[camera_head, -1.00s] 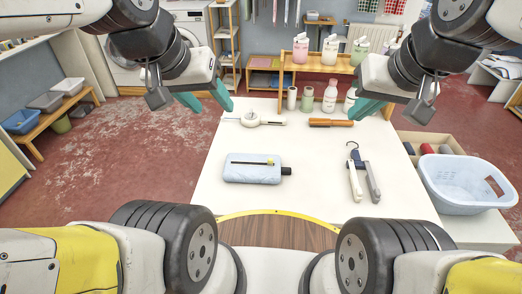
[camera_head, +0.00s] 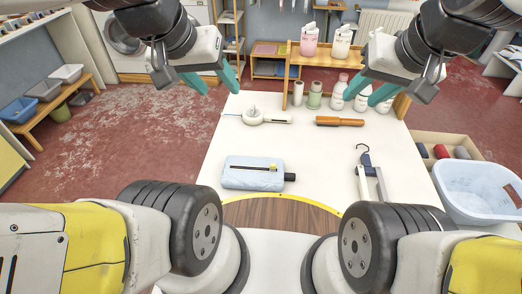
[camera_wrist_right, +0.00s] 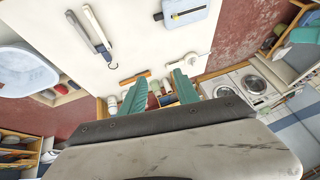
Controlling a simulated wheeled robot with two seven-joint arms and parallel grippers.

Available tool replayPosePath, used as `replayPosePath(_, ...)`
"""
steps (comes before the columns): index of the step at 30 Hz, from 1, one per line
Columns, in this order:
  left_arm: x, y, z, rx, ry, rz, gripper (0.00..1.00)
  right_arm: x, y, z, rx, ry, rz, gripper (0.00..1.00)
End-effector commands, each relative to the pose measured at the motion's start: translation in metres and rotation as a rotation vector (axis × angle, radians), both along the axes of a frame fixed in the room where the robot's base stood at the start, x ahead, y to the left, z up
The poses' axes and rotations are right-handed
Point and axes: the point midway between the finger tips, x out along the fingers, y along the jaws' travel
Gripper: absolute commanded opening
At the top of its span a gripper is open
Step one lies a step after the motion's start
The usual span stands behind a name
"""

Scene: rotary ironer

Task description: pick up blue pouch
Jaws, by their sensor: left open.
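The light blue pouch (camera_head: 240,179) lies flat on the white table (camera_head: 310,160), at the near left in the head view. A small dark-and-yellow item lies across its top, and a black piece sticks out at its right end. The pouch also shows at the top of the right wrist view (camera_wrist_right: 190,5), partly cut off. My left gripper (camera_head: 213,84) is open and empty, above the table's far left corner, well apart from the pouch. My right gripper (camera_head: 371,94) is open and empty over the far right side; its teal fingers stand apart in the right wrist view (camera_wrist_right: 160,92).
On the table are a white round-headed tool (camera_head: 254,117), an orange-brown brush (camera_head: 340,121) and a hooked clamp-like tool (camera_head: 369,179). Several bottles (camera_head: 338,96) stand at the back right. A pale blue basket (camera_head: 475,192) is at the right. The table's middle is clear.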

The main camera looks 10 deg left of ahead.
Motion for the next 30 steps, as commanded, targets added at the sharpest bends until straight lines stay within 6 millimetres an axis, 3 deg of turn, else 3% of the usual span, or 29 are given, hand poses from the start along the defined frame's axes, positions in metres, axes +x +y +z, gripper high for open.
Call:
replayPosePath(5,0.000,0.000,0.000,0.000,0.000,0.000,0.52,0.026,0.015,-0.020,0.112,0.123,-0.131,0.47)
replayPosePath(14,0.000,0.000,0.000,0.000,0.000,0.000,0.52,0.076,0.051,-0.080,0.272,0.390,-0.510,0.47)
replayPosePath(21,0.000,0.000,0.000,0.000,0.000,0.000,0.52,0.104,0.078,-0.145,0.302,0.547,-0.858,0.47)
replayPosePath(30,0.000,0.000,0.000,0.000,0.000,0.000,0.52,0.120,0.102,-0.231,0.264,0.609,-1.289,0.47)
